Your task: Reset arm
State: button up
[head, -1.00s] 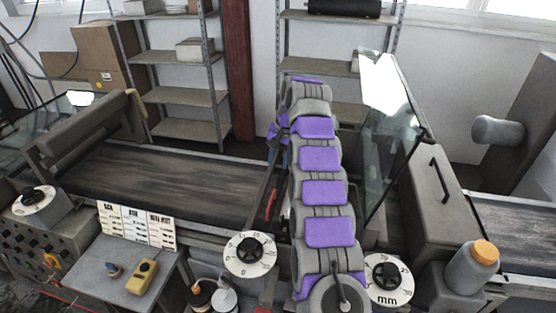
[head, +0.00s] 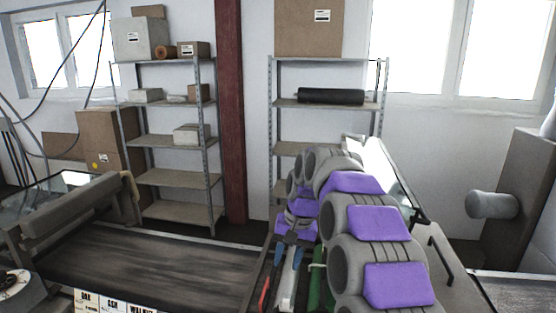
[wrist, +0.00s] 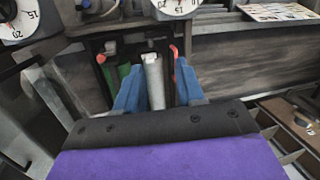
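My gripper (head: 288,262) has blue fingers and hangs at the end of my grey and purple arm, low in the middle of the head view. In the wrist view my gripper (wrist: 157,88) shows its two fingers spread apart. A pale cylindrical tool (wrist: 153,80) appears between the fingers, with space on both sides, so it does not look held. It also shows below the fingers in the head view (head: 287,291). A green item (wrist: 122,78) and a red-handled item (wrist: 180,70) are beside it. Depth between fingers and tools is hard to tell.
The dark conveyor belt (head: 150,262) runs at left, with a grey roller (head: 75,208) above it. Metal shelves (head: 175,178) and a red column (head: 231,120) stand behind. Dials (wrist: 18,20) show in the wrist view.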

jog(key=s+d+f+b, duration=0.1)
jog(key=s+d+f, duration=0.2)
jog(key=s, duration=1.1)
jog(key=s+d+f+g+h+b, duration=0.1)
jog(key=s+d+f, duration=0.3)
jog(key=s, duration=0.9)
jog(key=s+d+f+n+h+b, duration=0.1)
jog(key=s+d+f, duration=0.3)
jog(key=s, duration=1)
jog(key=shift+s+d+b, duration=0.3)
jog(key=shift+b, duration=0.15)
jog(key=shift+c, duration=0.4)
